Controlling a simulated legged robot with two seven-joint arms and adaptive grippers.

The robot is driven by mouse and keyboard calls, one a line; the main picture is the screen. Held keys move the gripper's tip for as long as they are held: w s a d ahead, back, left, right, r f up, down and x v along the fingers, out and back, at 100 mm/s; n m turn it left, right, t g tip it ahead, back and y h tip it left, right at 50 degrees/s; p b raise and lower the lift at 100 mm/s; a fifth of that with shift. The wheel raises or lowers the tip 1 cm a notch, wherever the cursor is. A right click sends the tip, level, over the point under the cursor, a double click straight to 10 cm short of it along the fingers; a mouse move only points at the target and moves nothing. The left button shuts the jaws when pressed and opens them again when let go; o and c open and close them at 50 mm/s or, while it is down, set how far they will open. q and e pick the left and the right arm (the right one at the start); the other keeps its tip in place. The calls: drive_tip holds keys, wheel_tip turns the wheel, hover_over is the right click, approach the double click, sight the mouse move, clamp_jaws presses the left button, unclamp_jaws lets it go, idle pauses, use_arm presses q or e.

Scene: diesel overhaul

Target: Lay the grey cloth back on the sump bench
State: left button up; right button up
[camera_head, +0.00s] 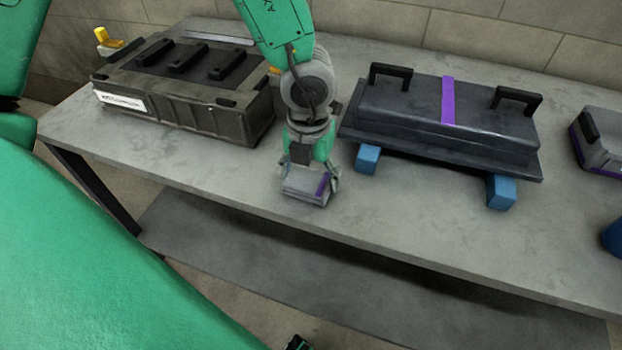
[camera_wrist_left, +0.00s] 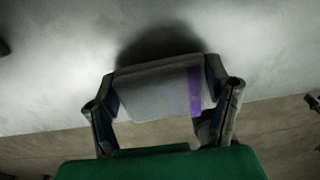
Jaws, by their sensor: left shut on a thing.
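The grey cloth (camera_head: 303,186) is a folded pad with a purple stripe near one end. My left gripper (camera_head: 309,184) is shut on it, near the front edge of the bench between the two large dark parts. In the left wrist view the cloth (camera_wrist_left: 155,90) sits between the two fingers of the gripper (camera_wrist_left: 162,95), with a dark shadow on the bench top beyond it. I cannot tell whether the cloth touches the bench. The sump bench (camera_head: 240,170) is a long grey table. My right gripper cannot be made out.
A dark sump-like part (camera_head: 440,115) with two handles and a purple stripe rests on blue blocks (camera_head: 501,191). A black case (camera_head: 190,100) with a white label stands at left. A grey and purple box (camera_head: 600,145) and a blue object (camera_head: 613,237) are at right. A lower shelf (camera_head: 300,262) runs beneath.

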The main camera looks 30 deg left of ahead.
sight(310, 173)
use_arm(q)
drive_tip(key=shift+a+f, duration=0.1)
drive_tip(key=shift+f, duration=0.35)
drive_tip(key=shift+w+a, duration=0.1)
drive_tip(key=shift+a, duration=0.15)
drive_tip(key=o, duration=0.9)
drive_tip(key=shift+a, duration=0.25)
drive_tip(key=o, duration=0.3)
drive_tip(key=shift+a, duration=0.3)
drive_tip(key=shift+d+r, duration=0.3)
drive_tip(key=shift+d, duration=0.15)
drive_tip(key=r, duration=0.1)
drive_tip(key=r+p, duration=0.1)
drive_tip(key=r, duration=0.2)
drive_tip(key=shift+d+r+p, duration=0.25)
drive_tip(key=shift+r+p, duration=0.05)
drive_tip(key=shift+r, duration=0.1)
drive_tip(key=r, duration=0.2)
drive_tip(key=a+r+p, duration=0.1)
drive_tip(key=r, duration=0.3)
drive_tip(key=shift+a+r, duration=0.1)
drive_tip(key=shift+a, duration=0.15)
drive_tip(key=shift+d+r, duration=0.25)
drive_tip(key=shift+d, duration=0.3)
use_arm(e)
drive_tip(key=r, duration=0.3)
drive_tip(key=shift+a, duration=0.2)
